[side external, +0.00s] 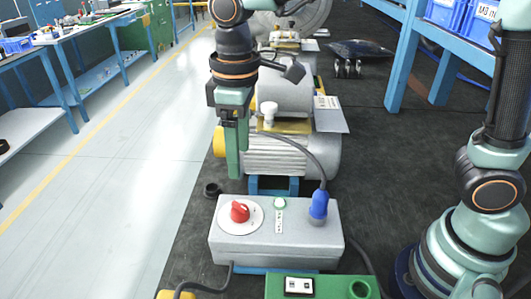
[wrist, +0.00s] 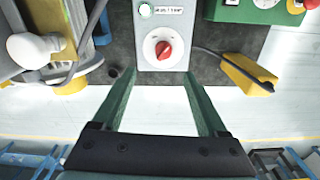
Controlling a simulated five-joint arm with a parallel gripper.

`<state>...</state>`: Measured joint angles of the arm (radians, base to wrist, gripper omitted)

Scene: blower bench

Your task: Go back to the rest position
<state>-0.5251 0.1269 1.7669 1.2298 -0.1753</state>
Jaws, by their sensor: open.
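My gripper (side external: 237,172) is open and empty, its green fingers pointing down above and behind the grey control box (side external: 280,249). In the wrist view the two fingers (wrist: 162,80) are spread apart, with the red rotary knob (wrist: 163,50) seen just beyond their tips. The red knob (side external: 240,211) sits on a white dial at the left of the box top, apart from the fingers. A green button (side external: 280,203) is at the middle of the box, and a blue plug (side external: 318,206) stands upright at its right with a cable.
The blower motor (side external: 275,157) stands behind the box, with a white knob (side external: 268,111) on it near my arm. A small black cap (side external: 212,190) lies on the dark mat. A green box (side external: 320,287) is in front. A yellow block (wrist: 248,76) shows at right in the wrist view.

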